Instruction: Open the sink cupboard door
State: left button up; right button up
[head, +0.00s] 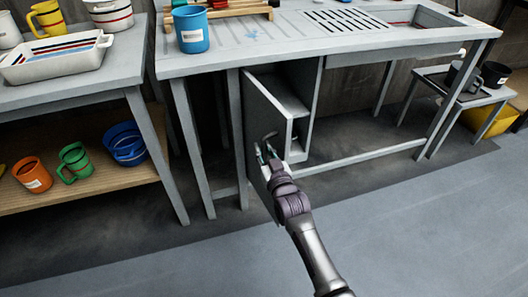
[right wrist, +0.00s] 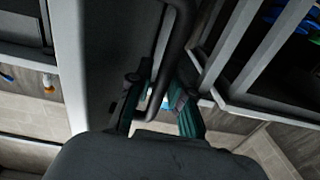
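The sink cupboard (head: 300,105) stands under the left part of the sink unit. Its grey door (head: 262,112) is swung partly outward, and the inside shows. My right gripper (head: 265,153) is at the door's outer face, low near its free edge. In the right wrist view, a dark bar handle (right wrist: 178,40) on the door (right wrist: 105,50) runs down between the two fingers of my right gripper (right wrist: 160,88). The fingers stand apart, with a visible gap beside the bar. Firm contact cannot be made out. My left gripper is not in view.
A blue mug (head: 191,30) stands on the sink unit's worktop (head: 280,35). At left, a shelf table (head: 75,82) holds a white tray (head: 55,62) and several mugs. A low side table (head: 440,80) stands at right. The floor (head: 400,220) in front is clear.

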jog(key=shift+o, duration=1)
jog(key=shift+f, duration=0.1)
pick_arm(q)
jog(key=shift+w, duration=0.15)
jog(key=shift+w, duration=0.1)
pick_arm(e)
jog(key=shift+s+f, duration=0.1)
jog(key=shift+s, duration=0.05)
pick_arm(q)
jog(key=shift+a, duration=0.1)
pick_arm(e)
jog(key=v, duration=1.2)
